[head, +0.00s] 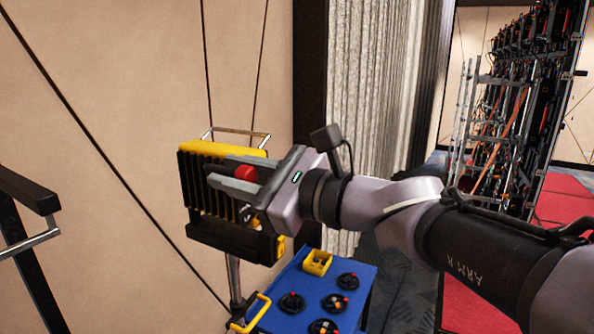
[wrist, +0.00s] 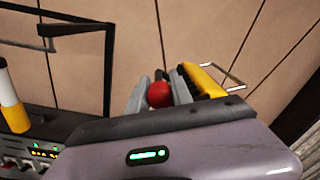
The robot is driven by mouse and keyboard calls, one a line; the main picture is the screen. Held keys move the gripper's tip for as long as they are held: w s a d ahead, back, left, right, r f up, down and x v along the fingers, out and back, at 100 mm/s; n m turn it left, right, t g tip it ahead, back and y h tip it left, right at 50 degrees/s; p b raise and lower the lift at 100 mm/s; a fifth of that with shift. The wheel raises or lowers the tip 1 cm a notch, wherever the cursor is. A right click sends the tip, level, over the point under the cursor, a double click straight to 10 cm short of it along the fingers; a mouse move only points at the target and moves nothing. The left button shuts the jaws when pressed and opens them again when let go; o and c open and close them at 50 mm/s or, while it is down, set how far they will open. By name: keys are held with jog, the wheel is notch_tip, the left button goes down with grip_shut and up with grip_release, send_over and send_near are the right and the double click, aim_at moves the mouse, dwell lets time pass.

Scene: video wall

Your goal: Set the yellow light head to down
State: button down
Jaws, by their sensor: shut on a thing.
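The yellow light head (head: 222,149) has a yellow top, black fins and a thin metal handle above it, and stands on a metal pole at the left of centre in the head view. It also shows in the wrist view (wrist: 206,82), right of the fingers. My gripper (head: 232,172) is at its finned side, with a red knob (head: 246,174) between the two grey fingers. In the wrist view the fingers (wrist: 157,97) are closed around the red knob (wrist: 159,94). The knob's joint with the light head is hidden by the fingers.
A black frame with a metal rail (head: 30,240) stands at the far left. A rack of cabled equipment (head: 520,100) is at the back right.

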jog(key=w+d+r+m+p, duration=0.1)
jog(key=w+r+m+p, duration=0.3)
jog(key=p, duration=0.3)
jog(key=shift+d+m+p, duration=0.3)
jog(key=shift+d+m, duration=0.05)
jog(key=shift+m, duration=0.15)
jog(key=c, duration=1.1)
grip_release()
jog(key=shift+c, duration=0.2)
jog(key=b+v, duration=0.4)
jog(key=v, duration=1.3)
jog(key=shift+d+r, duration=0.2)
jog(key=shift+r, duration=0.1)
